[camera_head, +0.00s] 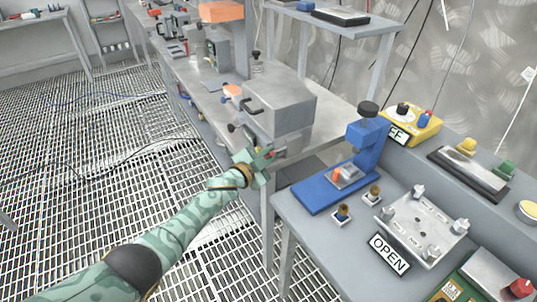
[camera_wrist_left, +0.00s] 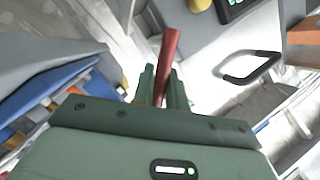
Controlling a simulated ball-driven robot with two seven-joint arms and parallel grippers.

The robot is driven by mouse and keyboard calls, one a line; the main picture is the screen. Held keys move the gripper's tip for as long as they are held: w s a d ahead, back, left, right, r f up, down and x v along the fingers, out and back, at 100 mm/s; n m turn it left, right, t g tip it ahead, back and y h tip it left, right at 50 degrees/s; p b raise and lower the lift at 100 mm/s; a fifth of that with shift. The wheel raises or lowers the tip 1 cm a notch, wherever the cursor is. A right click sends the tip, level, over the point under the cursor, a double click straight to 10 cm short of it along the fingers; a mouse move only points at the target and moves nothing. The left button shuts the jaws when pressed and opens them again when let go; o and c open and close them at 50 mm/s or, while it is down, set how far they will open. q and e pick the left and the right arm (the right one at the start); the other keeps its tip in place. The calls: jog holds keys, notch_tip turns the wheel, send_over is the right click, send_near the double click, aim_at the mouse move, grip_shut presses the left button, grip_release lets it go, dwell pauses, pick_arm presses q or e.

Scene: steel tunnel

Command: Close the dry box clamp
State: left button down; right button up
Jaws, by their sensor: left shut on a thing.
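The dry box (camera_head: 280,108) is a grey metal box at the near end of the long bench, with a black handle on its sloped lid. In the left wrist view the black handle (camera_wrist_left: 250,68) shows on a grey surface to the right of my fingers. My left gripper (camera_head: 266,156) is at the lower front of the box. In the left wrist view my left gripper (camera_wrist_left: 162,88) is shut on a red lever (camera_wrist_left: 169,52), which sticks up between the fingers. The clamp's lower parts are hidden behind my gripper. My right gripper is not in view.
A blue press (camera_head: 365,150) stands on the near grey table at right, close to my left gripper. A metal plate (camera_head: 424,222) with posts and an OPEN sign (camera_head: 389,255) are on that table. Open grated floor (camera_head: 120,170) lies to the left.

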pick_arm(q)
jog(key=c, duration=1.4)
grip_release()
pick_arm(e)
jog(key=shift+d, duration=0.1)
